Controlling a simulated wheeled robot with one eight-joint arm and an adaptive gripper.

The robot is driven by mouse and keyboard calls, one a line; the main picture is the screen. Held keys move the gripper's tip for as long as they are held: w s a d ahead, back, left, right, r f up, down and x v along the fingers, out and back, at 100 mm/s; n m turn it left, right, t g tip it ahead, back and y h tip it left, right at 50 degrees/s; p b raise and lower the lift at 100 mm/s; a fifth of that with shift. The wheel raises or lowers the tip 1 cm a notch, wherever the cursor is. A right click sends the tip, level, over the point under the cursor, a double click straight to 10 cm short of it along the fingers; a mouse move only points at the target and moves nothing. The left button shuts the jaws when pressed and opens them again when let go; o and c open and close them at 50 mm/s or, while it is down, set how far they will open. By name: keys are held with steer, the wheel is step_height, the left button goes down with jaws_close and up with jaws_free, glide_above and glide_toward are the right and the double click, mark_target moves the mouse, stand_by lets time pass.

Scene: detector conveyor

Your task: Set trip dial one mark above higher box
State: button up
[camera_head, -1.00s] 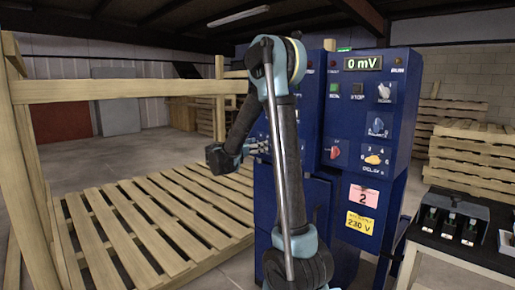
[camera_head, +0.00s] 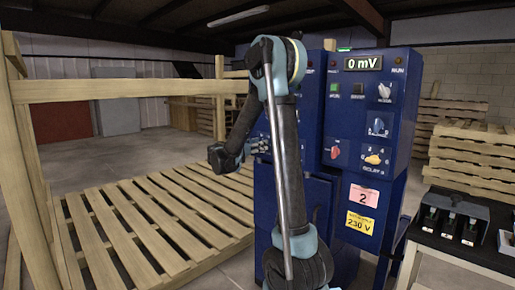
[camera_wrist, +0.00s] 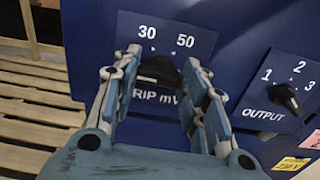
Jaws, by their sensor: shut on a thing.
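The trip dial (camera_wrist: 158,70) is a black knob on a blue panel, labelled TRIP mV, with marks 30 and 50 showing above it. My gripper (camera_wrist: 160,64) is shut on the dial, one finger on each side. In the head view my gripper (camera_head: 260,145) is at the left blue cabinet, and my arm hides the dial. The right cabinet's display (camera_head: 362,64) reads 0 mV. I cannot tell which boxes the task means.
An OUTPUT knob (camera_wrist: 288,97) with marks 1, 2, 3 sits right of my gripper. The right cabinet (camera_head: 345,190) carries more knobs and buttons. A black tray (camera_head: 490,212) with small dark units stands on a table at right. A wooden pallet rack (camera_head: 110,92) is at left.

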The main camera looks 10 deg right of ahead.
steer(key=shift+d, duration=0.1)
steer(key=shift+f+m, duration=0.2)
steer(key=shift+m, duration=8.7)
steer(key=shift+f+m, duration=0.2)
steer(key=shift+m, duration=8.7)
steer(key=o, duration=1.1)
steer(key=shift+c, duration=0.2)
